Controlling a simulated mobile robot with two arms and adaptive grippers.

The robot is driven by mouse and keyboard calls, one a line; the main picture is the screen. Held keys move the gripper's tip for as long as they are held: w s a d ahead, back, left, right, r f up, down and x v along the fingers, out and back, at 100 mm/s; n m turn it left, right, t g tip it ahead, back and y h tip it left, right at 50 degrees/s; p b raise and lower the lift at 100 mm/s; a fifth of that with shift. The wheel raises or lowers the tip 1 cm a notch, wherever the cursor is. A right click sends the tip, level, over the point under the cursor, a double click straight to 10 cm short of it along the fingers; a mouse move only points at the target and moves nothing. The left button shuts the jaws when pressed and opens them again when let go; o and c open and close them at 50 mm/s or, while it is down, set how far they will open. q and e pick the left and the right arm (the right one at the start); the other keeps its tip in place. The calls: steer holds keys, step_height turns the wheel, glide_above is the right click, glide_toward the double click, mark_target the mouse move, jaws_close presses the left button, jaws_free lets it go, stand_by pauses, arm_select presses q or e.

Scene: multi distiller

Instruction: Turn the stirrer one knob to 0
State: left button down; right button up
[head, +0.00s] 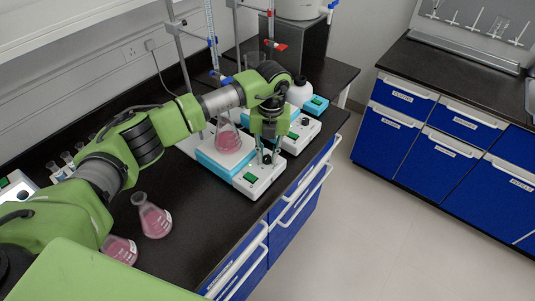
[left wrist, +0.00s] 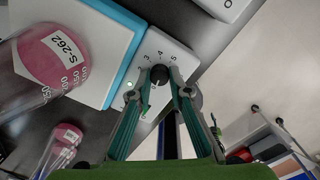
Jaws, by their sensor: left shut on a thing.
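The stirrer (head: 258,187) is a white box with a blue-edged plate and a green switch. It stands near the front edge of the black bench, with a flask of pink liquid (head: 227,140) on its plate. Its black knob (left wrist: 159,75) shows in the left wrist view, with printed numbers including 3, 4 and 5 around it. My left gripper (head: 267,158) points down over the stirrer's front panel. In the left wrist view its fingertips (left wrist: 160,78) are on both sides of the knob, shut on it. The knob's pointer mark cannot be made out. My right gripper is not in view.
A second stirrer (head: 301,133) stands just behind. Metal stands with clamps (head: 212,42) rise at the back. Another pink flask (head: 153,217) stands on the bench at the front left, partly near my arm. Blue cabinets (head: 440,135) stand across clear floor at the right.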

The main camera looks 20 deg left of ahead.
mark_target(270, 158)
arm_select(q)
steer(key=c, duration=1.9)
jaws_free()
steer(key=r, duration=1.2)
steer(key=shift+d+r, duration=0.1)
steer(key=shift+d, duration=0.15)
